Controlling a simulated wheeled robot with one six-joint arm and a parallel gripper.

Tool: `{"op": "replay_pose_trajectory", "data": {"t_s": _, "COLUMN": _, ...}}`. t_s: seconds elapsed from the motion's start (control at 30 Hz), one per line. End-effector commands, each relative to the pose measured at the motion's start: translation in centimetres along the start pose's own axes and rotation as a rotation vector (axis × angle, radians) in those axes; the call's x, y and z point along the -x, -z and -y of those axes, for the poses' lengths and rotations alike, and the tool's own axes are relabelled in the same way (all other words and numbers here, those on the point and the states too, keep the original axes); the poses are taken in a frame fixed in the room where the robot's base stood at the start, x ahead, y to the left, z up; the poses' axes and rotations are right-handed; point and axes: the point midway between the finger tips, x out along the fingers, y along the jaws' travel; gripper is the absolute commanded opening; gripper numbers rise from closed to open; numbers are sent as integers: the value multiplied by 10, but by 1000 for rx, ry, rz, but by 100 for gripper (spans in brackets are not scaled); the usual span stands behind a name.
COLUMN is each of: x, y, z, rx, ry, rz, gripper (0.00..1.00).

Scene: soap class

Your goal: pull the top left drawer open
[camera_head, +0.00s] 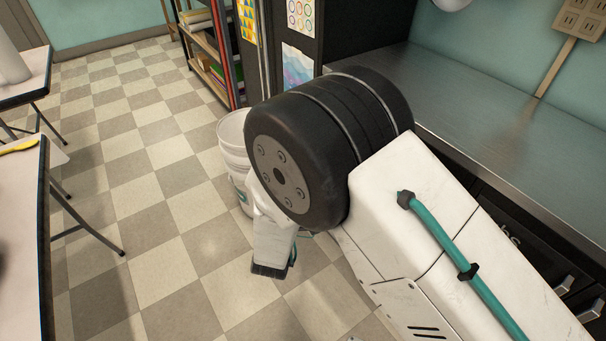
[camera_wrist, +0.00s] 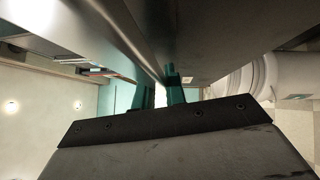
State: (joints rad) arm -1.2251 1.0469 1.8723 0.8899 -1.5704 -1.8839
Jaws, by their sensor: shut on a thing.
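My gripper (camera_wrist: 160,84) shows in the wrist view as two teal fingers close together against the cabinet front. It is shut on a drawer handle; the handle itself is mostly hidden between the fingers. A dark flat front panel (camera_wrist: 232,42) fills the upper right of that view, beside the fingers. In the head view the dark drawer cabinet (camera_head: 484,200) stands under the metal counter. My arm covers its left part, so the top left drawer and my fingers are hidden there. I cannot tell whether that drawer is out at all.
The metal counter (camera_head: 500,130) runs along the wall on the right. A white bucket (camera_head: 233,130) stands on the floor beside my arm. A shelf rack (camera_head: 205,55) is at the back, and a table (camera_head: 22,230) is at the left. The checkered floor between is clear.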

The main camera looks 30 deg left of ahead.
Motion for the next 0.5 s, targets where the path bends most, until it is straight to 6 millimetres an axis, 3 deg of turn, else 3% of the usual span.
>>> {"op": "replay_pose_trajectory", "data": {"t_s": 0.5, "x": 10, "y": 8, "z": -1, "rx": 3, "ry": 3, "rz": 1, "gripper": 0}}
